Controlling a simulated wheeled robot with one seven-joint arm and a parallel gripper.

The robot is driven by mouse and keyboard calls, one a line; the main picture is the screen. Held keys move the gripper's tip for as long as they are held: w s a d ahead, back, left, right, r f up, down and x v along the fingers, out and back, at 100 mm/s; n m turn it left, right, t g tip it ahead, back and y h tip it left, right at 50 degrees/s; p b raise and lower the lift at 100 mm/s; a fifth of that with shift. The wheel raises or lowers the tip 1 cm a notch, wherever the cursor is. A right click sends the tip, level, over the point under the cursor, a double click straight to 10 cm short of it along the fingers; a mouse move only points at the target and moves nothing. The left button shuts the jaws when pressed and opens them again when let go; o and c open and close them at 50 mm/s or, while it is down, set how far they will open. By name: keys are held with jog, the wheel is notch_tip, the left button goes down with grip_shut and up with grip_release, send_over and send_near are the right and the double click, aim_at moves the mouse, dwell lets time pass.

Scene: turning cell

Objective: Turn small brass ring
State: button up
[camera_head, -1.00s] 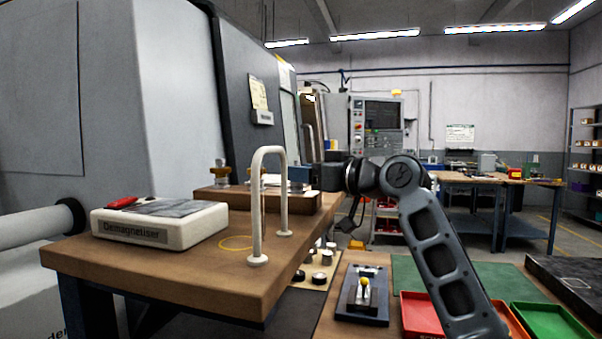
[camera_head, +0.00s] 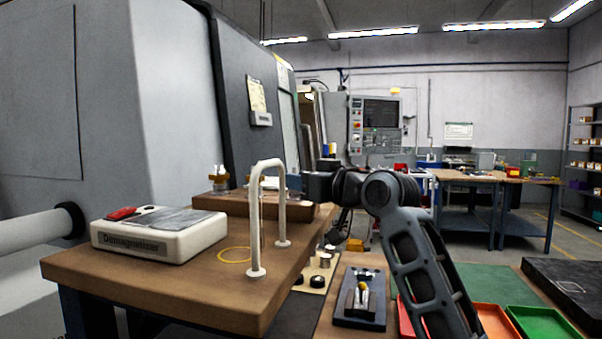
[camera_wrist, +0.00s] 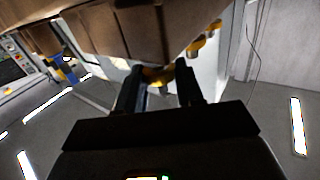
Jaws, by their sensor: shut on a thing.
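My gripper (camera_wrist: 160,84) shows in the wrist view with its two dark fingers apart and a small brass ring (camera_wrist: 157,75) between the tips. Only part of the ring shows, against a brown wooden surface. In the head view my gripper (camera_head: 319,183) is a dark shape behind the white handle, at the wooden block's right end; its fingertips and the ring cannot be made out there.
A wooden block (camera_head: 238,207) with brass fittings (camera_head: 219,180) stands on the bench (camera_head: 175,290). A white hoop handle (camera_head: 256,215), the demagnetiser (camera_head: 160,238) and a flat yellow loop (camera_head: 235,255) are nearby. Red and green trays (camera_head: 543,322) lie at right.

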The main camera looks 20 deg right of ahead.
jog(key=shift+m+h, duration=0.3)
jog(key=shift+h, duration=0.1)
jog(key=o, duration=1.1)
jog(key=shift+c, duration=0.2)
jog(key=shift+s, duration=0.1)
jog(key=p+v, duration=0.1)
jog(key=v, duration=0.6)
jog(key=shift+s, duration=0.35)
jog(key=shift+s+d+f, duration=0.1)
